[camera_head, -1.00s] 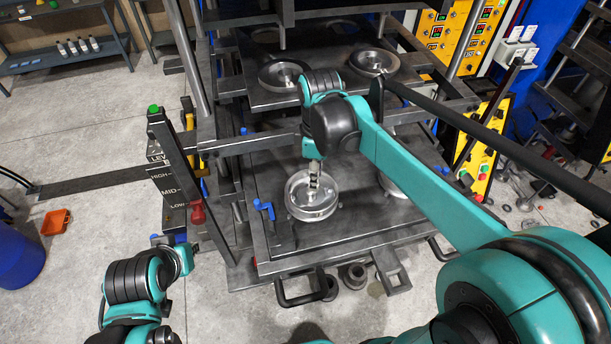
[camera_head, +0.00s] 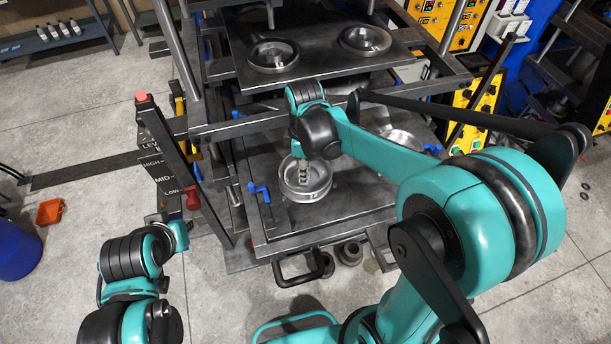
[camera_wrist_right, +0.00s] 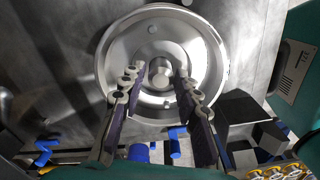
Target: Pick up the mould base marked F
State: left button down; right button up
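A round silver mould base (camera_head: 318,194) with a raised rim and a central knob lies on the lower platen, toward its front left. No letter F is readable on it. My right gripper (camera_head: 303,172) points down over its middle. In the right wrist view, the same mould base (camera_wrist_right: 122,62) lies beyond the fingers, and my right gripper (camera_wrist_right: 160,88) is open. Its fingers stand either side of the central knob (camera_wrist_right: 161,72), with gaps visible; whether they reach its height is unclear.
A second mould part (camera_head: 401,141) sits on the lower platen, partly behind my right arm. Two round parts (camera_head: 273,54) (camera_head: 365,40) sit on the raised plate above. Blue clamps (camera_head: 258,191) line the left edge. A lever post (camera_head: 165,150) stands to the left.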

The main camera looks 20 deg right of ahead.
grip_shut()
jog(key=shift+r, duration=0.1)
